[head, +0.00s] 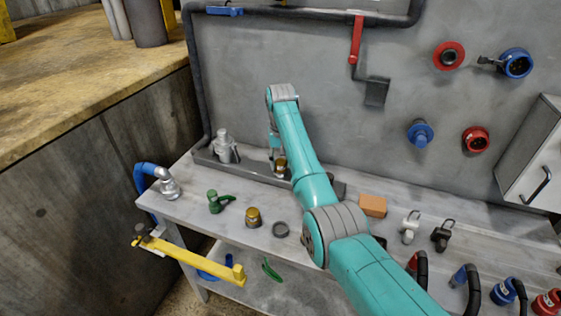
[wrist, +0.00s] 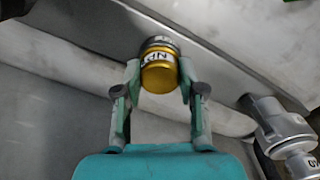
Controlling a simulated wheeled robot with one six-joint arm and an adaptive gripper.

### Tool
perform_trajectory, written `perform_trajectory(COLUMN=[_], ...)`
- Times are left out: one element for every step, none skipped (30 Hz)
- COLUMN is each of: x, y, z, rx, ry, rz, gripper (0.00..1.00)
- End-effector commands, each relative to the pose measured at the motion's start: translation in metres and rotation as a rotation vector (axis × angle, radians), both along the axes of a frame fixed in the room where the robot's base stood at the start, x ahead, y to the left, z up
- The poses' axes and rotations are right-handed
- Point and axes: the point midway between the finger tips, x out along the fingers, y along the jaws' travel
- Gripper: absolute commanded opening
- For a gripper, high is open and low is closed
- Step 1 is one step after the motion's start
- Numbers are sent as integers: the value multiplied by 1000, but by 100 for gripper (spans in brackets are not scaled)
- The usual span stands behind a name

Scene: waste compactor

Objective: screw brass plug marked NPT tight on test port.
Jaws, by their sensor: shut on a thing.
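The brass plug (wrist: 160,76) sits between the two fingers of my gripper (wrist: 159,86) in the wrist view, with a white label reading NPT upside down. My gripper is shut on its sides. A dark grey collar (wrist: 160,42) meets the plug's far end; it looks like the test port, but whether the thread is fully seated is hidden. In the head view the plug (head: 281,162) shows at the end of my arm, by the trough along the wall, partly covered by my gripper (head: 276,150).
A silver fitting (wrist: 282,130) stands close beside my gripper; it also shows in the head view (head: 224,148).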

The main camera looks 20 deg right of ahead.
Motion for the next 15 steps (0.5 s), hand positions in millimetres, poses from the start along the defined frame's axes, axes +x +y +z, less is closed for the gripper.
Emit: perform_trajectory(x=[0,0,0,0,0,0,0,0,0,0,0,0,0,0,0], y=[0,0,0,0,0,0,0,0,0,0,0,0,0,0,0], z=[0,0,0,0,0,0,0,0,0,-1,-1,-1,-1,-1,-1], rx=[0,0,0,0,0,0,0,0,0,0,0,0,0,0,0], ry=[1,1,1,1,1,1,1,1,1,1,1,1,1,1,1], rz=[1,1,2,2,2,-3,-12,-27,-57,-87,-120,-166,-201,-236,-280], gripper=[0,0,0,0,0,0,0,0,0,0,0,0,0,0,0])
